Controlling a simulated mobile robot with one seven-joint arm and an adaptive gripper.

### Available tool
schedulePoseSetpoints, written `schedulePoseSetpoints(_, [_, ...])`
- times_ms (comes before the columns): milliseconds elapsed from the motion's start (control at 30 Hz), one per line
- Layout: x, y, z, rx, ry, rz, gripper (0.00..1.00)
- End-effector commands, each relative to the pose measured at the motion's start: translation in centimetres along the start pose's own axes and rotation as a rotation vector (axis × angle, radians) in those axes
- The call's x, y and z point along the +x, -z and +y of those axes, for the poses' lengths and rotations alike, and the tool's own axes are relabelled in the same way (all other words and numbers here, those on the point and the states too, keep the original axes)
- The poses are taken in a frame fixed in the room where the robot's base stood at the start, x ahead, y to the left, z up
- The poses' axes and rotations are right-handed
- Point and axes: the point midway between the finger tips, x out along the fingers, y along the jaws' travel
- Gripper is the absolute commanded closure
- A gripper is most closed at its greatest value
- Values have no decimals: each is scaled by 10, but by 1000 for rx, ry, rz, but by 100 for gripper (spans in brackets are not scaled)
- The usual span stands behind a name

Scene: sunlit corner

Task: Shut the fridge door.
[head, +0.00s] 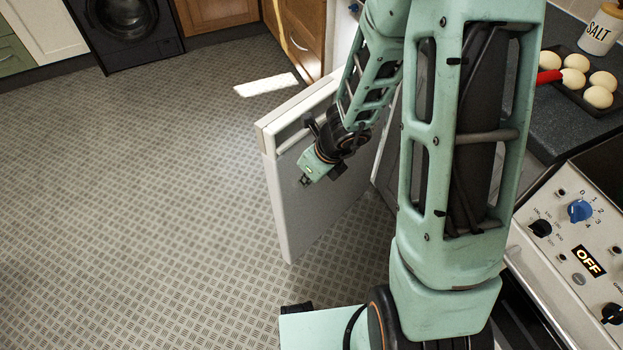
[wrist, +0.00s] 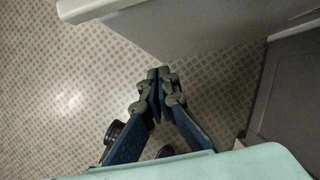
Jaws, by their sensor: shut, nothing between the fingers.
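The fridge door (head: 290,221) stands open in the head view, a pale panel with its free edge to the left. In the wrist view the pale door (wrist: 200,22) crosses the top. My gripper (wrist: 157,78) is shut and empty in the wrist view, its fingertips pointing toward the door with a visible gap in the picture. In the head view my wrist overlaps the door's face, and my fingers cannot be made out clearly. The fridge's interior and the door's hinge side are mostly hidden behind my arm.
The patterned floor (head: 130,200) is clear to the left of the door. A wooden cabinet (head: 302,38) and a dark washing machine (head: 124,28) stand at the back. At the right are a cooker (head: 560,255) and a counter with a tray of pale round things (head: 574,79).

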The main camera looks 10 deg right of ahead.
Motion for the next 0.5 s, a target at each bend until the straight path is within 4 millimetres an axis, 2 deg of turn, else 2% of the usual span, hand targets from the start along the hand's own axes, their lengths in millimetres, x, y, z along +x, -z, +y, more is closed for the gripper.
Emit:
schedulePoseSetpoints(33, [14,2,0,0,-1,1,100])
schedulePoseSetpoints(67, [18,2,0,0,-1,0,100])
schedulePoseSetpoints(100, [12,-10,0,-3,-2,-1,100])
schedulePoseSetpoints(233, [17,-26,0,-2,-1,0,100])
schedulePoseSetpoints(500, [24,-38,0,-1,0,0,100])
